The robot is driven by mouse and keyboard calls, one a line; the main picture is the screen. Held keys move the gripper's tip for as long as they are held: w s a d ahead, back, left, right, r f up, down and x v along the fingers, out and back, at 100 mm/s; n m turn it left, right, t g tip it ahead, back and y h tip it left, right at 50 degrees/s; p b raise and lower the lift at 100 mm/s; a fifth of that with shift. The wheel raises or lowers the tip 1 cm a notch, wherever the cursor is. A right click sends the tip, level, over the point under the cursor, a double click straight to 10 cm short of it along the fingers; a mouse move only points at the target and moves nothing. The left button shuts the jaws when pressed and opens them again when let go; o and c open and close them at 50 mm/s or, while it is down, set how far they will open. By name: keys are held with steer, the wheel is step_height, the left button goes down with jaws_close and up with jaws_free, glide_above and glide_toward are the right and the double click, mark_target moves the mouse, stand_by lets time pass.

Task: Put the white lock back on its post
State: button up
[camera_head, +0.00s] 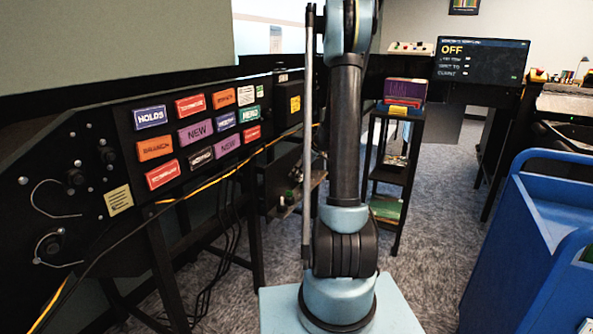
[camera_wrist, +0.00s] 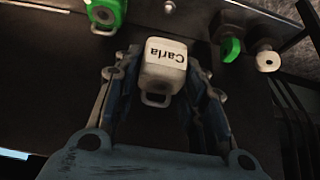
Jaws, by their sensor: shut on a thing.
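My gripper (camera_wrist: 168,82) shows in the wrist view, its two fingers closed on the sides of the white lock (camera_wrist: 163,68). The lock bears the label "Carla", which reads upside down in this view. A small loop or shackle shows at the lock's lower end, between the fingers. To the right of the lock, at the panel's edge, is a round white piece (camera_wrist: 267,60) with a dark centre; I cannot tell whether it is the lock's post. The head view does not show the gripper or the lock.
A green lock (camera_wrist: 104,14) is at the upper left of the wrist view, and a green piece (camera_wrist: 231,48) sits beside the white round one. In the head view, a dark panel with coloured labels (camera_head: 198,133) stands left. A blue cart (camera_head: 520,250) stands right. A screen (camera_head: 481,61) reads OFF.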

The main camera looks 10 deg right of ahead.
steer(key=shift+w+f, duration=0.15)
steer(key=shift+w, duration=0.05)
steer(key=shift+f, duration=2)
steer(key=shift+f, duration=1.75)
steer(key=o, duration=1.2)
steer(key=shift+r, duration=0.1)
